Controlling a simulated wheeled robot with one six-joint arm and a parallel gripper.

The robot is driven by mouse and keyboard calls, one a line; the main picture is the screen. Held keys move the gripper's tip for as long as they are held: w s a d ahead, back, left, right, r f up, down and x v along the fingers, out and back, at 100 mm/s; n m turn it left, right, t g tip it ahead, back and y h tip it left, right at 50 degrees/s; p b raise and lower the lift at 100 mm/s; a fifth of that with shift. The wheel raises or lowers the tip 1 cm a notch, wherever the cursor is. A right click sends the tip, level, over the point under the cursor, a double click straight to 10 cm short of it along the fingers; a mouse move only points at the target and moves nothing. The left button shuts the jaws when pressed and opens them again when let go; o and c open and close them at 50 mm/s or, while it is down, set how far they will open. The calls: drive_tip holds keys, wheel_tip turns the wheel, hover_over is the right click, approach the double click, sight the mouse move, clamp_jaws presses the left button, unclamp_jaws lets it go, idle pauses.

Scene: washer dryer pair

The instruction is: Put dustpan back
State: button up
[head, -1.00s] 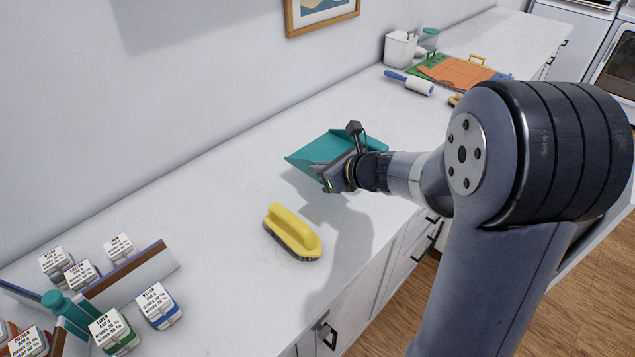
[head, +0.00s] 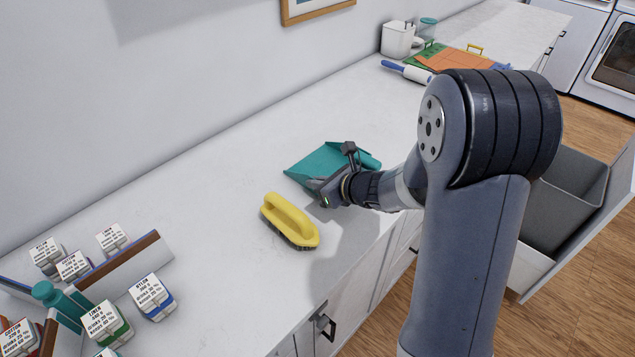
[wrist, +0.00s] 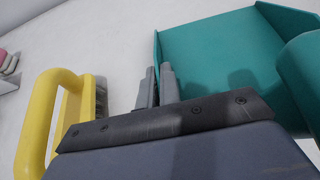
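The teal dustpan (head: 322,163) is over the white counter, behind the yellow brush in the head view. My gripper (head: 322,190) is at its near side. In the wrist view the dustpan (wrist: 215,55) fills the upper right, with its rounded handle at the right edge. My gripper's fingers (wrist: 158,87) are nearly together at the pan's side wall and appear to pinch it. The gripper body hides the lower part of the pan. I cannot tell whether the pan touches the counter.
The yellow brush (head: 290,220) lies close to my gripper, and also shows in the wrist view (wrist: 45,115). Several labelled boxes (head: 150,295) stand front left. A grey bin (head: 565,200) sits in an open drawer at right. The counter left of the dustpan is clear.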

drive_tip(key=o, duration=0.4)
drive_tip(key=shift+r, duration=0.25)
drive_tip(key=v, duration=1.2)
drive_tip(key=shift+f, duration=0.15)
drive_tip(key=shift+p, duration=0.3)
